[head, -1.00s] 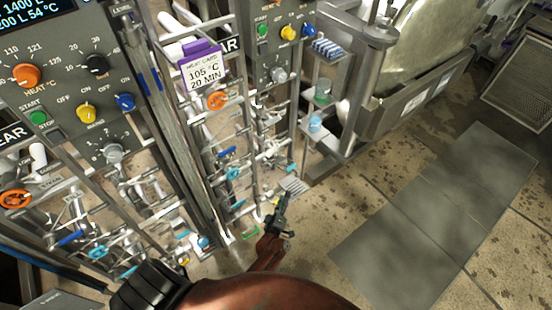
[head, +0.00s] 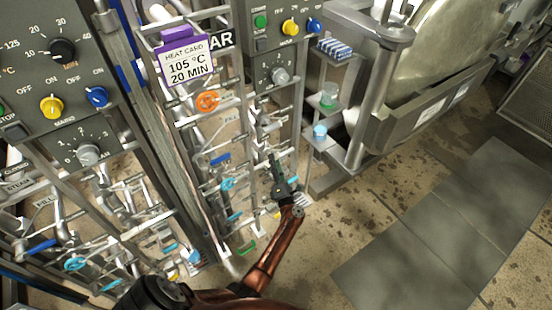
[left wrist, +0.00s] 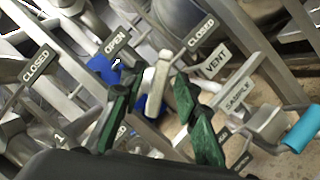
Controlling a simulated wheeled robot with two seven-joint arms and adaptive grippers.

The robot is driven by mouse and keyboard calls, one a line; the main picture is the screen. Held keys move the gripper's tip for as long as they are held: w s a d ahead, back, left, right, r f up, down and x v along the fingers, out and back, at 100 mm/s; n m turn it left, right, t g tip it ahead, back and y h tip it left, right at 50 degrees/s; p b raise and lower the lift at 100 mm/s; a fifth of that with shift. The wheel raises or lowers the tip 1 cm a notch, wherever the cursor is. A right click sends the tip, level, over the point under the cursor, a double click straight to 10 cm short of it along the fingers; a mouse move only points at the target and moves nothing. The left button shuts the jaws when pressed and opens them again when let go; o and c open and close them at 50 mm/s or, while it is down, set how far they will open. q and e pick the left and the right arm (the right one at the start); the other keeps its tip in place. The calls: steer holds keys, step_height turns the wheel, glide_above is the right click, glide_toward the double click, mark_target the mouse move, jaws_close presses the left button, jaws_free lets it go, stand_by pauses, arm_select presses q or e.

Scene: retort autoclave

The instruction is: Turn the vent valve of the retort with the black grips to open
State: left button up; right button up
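My left gripper (head: 273,158) is low in front of the middle valve rack in the head view. In the left wrist view its two green fingers (left wrist: 159,78) are apart, one on each side of a pale rounded bar (left wrist: 157,85); I cannot tell whether they touch it. A VENT label (left wrist: 215,62) is just right of the fingers. A blue handle (left wrist: 102,67) shows left of them, beside an OPEN label (left wrist: 115,42); more blue shows low between the fingers. A CLOSED label (left wrist: 201,32) is at the top. Which part is the vent lever is unclear, and black grips are not discernible. My right gripper is out of view.
A SAMPLE label (left wrist: 237,97) and a cyan handle (left wrist: 303,128) are on the right in the wrist view. In the head view a purple-topped heat card (head: 186,62) and an orange handwheel (head: 208,101) are above my gripper. Floor at right (head: 420,250) is free.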

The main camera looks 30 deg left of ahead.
arm_select(q)
steer(key=shift+w+a+r, duration=0.1)
steer(key=shift+w+a, duration=0.25)
jaws_close()
stand_by(0.3)
